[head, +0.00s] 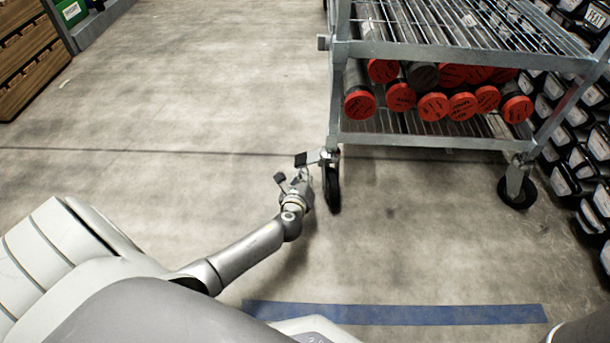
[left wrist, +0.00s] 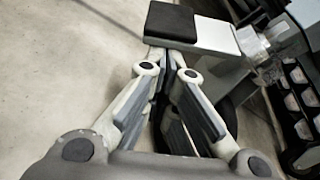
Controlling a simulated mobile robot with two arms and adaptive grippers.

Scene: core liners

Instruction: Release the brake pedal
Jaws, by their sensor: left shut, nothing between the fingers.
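The brake pedal (head: 308,158) is a dark pad on a light metal arm at the cart's near left caster (head: 332,185). In the left wrist view the pedal (left wrist: 170,21) shows as a black pad at the top, just beyond the fingertips. My left gripper (head: 293,179) is low by the caster, beside and a little below the pedal in the head view. In the left wrist view my left gripper (left wrist: 166,75) has its fingers together with nothing between them. I cannot tell whether it touches the pedal. My right gripper is not in view.
The metal cart (head: 430,139) carries several dark tubes with red caps (head: 433,107) on its lower shelf. Stacked black bins (head: 590,150) line the right side. Wooden crates (head: 30,55) stand at the far left. The floor left of the cart is clear, with blue tape (head: 400,314) in front.

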